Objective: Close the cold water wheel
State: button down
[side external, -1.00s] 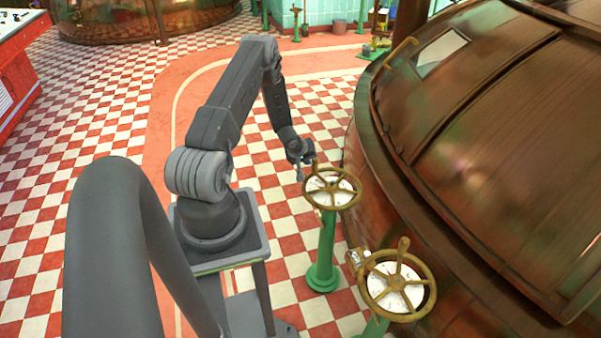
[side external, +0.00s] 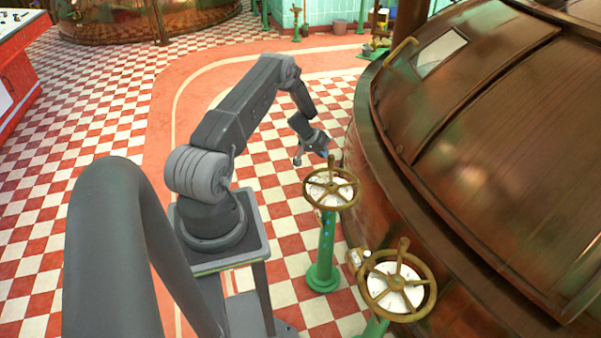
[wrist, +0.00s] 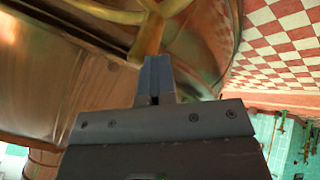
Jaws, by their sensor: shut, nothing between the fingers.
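Two brass handwheels on green posts stand beside the copper kettle; I cannot read which is the cold water one. The farther handwheel (side external: 332,187) has a white dial below its spokes and an upright handle at its back rim. My gripper (side external: 326,154) is just above that handle, tilted down, its blue-tipped fingers shut and empty. In the wrist view the shut fingers (wrist: 157,75) point at the brass handle (wrist: 149,38), very close to it; I cannot tell whether they touch. The nearer handwheel (side external: 398,282) stands apart, its handle upright at the back.
The large copper kettle (side external: 480,150) fills the right side, close to the wheels and my gripper. A thick grey curved pipe-like shape (side external: 110,230) stands in the left foreground. The red-and-white checkered floor (side external: 100,100) is open to the left and behind.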

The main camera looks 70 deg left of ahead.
jog(key=shift+w+d+m+h, duration=0.25)
jog(key=shift+w+m+h, duration=0.35)
jog(key=shift+w+m, duration=0.45)
jog(key=shift+w+d, duration=0.15)
jog(key=shift+w, duration=0.45)
